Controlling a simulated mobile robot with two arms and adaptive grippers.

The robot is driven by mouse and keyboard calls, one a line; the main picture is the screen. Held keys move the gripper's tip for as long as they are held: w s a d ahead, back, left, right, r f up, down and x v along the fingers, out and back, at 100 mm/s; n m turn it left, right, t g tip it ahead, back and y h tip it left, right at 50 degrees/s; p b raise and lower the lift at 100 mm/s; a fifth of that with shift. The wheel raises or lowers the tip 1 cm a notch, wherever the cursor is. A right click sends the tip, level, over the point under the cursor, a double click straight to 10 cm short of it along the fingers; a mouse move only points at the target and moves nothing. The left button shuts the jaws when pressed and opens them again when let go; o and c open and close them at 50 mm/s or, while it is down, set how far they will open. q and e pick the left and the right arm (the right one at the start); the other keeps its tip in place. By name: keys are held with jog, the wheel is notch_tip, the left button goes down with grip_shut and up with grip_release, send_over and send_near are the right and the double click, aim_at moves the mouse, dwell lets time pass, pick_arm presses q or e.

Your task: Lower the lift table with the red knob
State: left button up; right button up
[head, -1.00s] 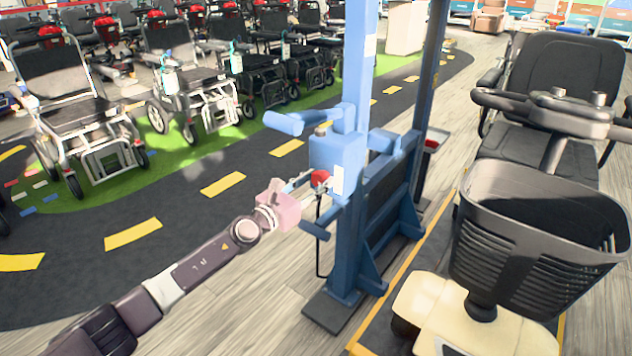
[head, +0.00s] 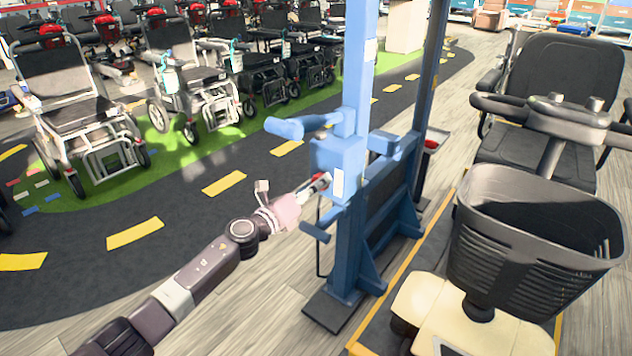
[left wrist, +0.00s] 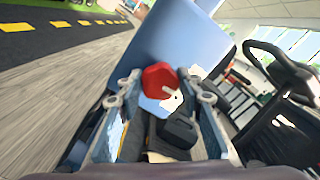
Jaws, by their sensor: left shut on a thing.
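The lift table has a blue post and frame (head: 345,262) with a blue control box (head: 336,152) on its side. The red knob (left wrist: 159,80) sits on the box face and shows between my left fingers in the left wrist view; in the head view it is mostly covered by the fingers. My left gripper (head: 319,184) reaches the box from the left and is shut on the red knob. It also shows in the left wrist view (left wrist: 160,92). My right gripper is not in view.
A mobility scooter with a black basket (head: 535,235) stands at the right, close to the blue frame. Power wheelchairs (head: 75,110) line the green strip at the back left. Dark track with yellow dashes and wooden floor lie open at the left.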

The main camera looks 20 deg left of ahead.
pick_arm(q)
jog(key=shift+a+n+p, duration=0.1)
jog(key=shift+n+p, duration=1.6)
jog(key=shift+n, duration=2.4)
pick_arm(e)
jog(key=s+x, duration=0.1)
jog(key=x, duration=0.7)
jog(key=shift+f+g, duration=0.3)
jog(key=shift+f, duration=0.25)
pick_arm(q)
jog(key=shift+f, duration=0.1)
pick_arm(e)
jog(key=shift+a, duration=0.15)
pick_arm(q)
jog(key=o, duration=1.1)
jog(key=v, duration=1.2)
